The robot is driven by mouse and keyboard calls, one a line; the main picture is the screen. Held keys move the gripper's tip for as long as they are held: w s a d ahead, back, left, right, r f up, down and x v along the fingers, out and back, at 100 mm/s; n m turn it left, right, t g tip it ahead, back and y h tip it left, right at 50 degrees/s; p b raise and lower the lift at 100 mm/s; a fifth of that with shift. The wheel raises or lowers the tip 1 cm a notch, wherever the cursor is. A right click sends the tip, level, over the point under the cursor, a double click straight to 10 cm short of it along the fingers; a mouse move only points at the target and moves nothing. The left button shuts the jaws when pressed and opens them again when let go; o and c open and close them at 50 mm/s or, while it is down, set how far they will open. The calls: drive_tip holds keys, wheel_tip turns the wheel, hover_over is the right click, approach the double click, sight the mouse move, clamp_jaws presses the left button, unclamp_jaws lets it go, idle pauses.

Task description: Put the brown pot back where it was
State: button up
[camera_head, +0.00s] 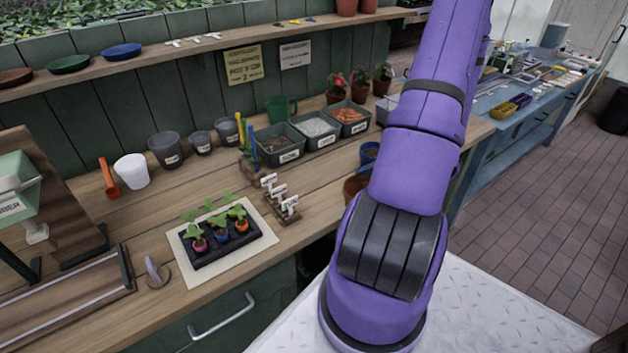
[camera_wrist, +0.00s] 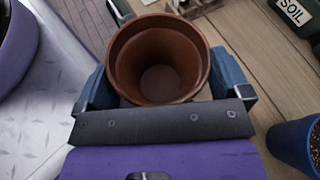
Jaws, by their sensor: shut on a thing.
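The brown pot (camera_wrist: 158,75) sits between the two blue fingers of my gripper (camera_wrist: 165,82) in the wrist view, open side toward the camera and empty inside. The fingers are shut on its outer sides. In the head view a part of the brown pot (camera_head: 354,187) shows at the left edge of my purple arm, near the front edge of the wooden bench (camera_head: 150,205). My arm hides the rest of it and the gripper there. I cannot tell whether its base touches the bench.
A blue pot (camera_head: 369,152) stands close by; it also shows in the wrist view (camera_wrist: 303,143). Grey bins (camera_head: 283,155) stand behind. A label rack (camera_head: 285,207) and a black seedling tray (camera_head: 212,252) lie to the left.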

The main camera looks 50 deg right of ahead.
drive_tip(key=shift+w+d+f, duration=0.7)
drive_tip(key=shift+w+f, duration=0.15)
drive_tip(key=shift+w, duration=1.65)
drive_tip(key=shift+w+d+f, duration=0.7)
drive_tip(key=shift+w+f, duration=0.1)
drive_tip(key=shift+w, duration=1.75)
drive_tip(key=shift+w+d+f, duration=0.7)
drive_tip(key=shift+w+f, duration=0.15)
drive_tip(key=shift+w, duration=1.65)
drive_tip(key=o, duration=1.2)
drive_tip(key=shift+f, duration=0.1)
